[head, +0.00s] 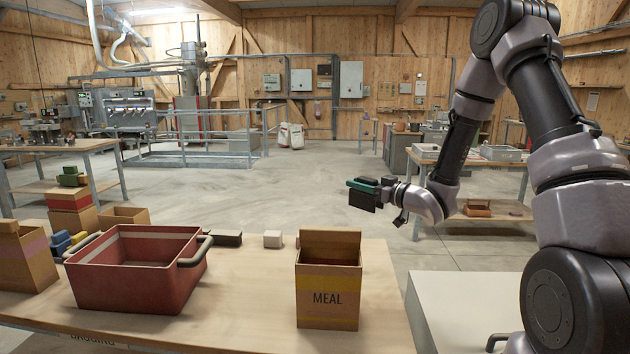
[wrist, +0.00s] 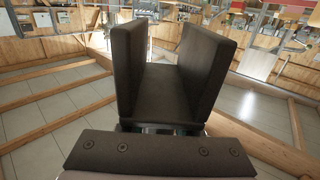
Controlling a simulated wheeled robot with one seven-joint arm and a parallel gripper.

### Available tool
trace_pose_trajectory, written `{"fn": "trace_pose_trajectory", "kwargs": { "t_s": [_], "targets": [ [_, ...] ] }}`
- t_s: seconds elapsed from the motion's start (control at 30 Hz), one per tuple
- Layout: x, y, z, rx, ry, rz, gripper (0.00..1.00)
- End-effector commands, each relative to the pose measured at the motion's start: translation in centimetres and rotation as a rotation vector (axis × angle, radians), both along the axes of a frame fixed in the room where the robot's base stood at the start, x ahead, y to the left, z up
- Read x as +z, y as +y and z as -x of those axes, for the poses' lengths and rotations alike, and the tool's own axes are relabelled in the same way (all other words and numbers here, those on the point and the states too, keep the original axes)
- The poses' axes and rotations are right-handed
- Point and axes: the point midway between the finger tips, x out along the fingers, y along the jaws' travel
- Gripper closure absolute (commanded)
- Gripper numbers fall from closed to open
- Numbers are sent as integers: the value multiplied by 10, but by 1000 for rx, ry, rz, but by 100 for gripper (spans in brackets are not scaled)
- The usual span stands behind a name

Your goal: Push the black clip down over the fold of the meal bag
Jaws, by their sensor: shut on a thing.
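The meal bag (head: 327,296) stands upright on the front table, tan with yellow bands and the word MEAL. Its folded top (head: 330,244) rises at the back of the bag, with no clip on it. My gripper (head: 363,186) is shut on the black clip (head: 361,201), in the air above and to the right of the bag, apart from it. In the wrist view the clip (wrist: 160,92) is a dark U shape with two upright plates and an open gap between them. The teal fingers show only slightly beneath it.
A red crate (head: 135,293) with handles stands left of the bag. A dark block (head: 227,239) and a white block (head: 272,239) lie behind them. Other boxes (head: 28,262) fill the table's left end. The table right of the bag is clear.

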Motion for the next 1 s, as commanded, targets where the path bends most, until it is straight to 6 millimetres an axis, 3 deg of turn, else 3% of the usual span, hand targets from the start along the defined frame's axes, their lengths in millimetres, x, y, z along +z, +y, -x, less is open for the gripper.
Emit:
{"fn": "trace_pose_trajectory", "kwargs": {
  "t_s": [0.1,0.2,0.33,0.53,1.0],
  "targets": [
    [27,49,34,248,-5,0,100],
    [40,78,65,427,-3,-2,100],
    [47,101,99,597,0,-2,100],
    [48,112,120,697,1,-2,100],
    [48,108,120,697,1,1,100]
  ]
}}
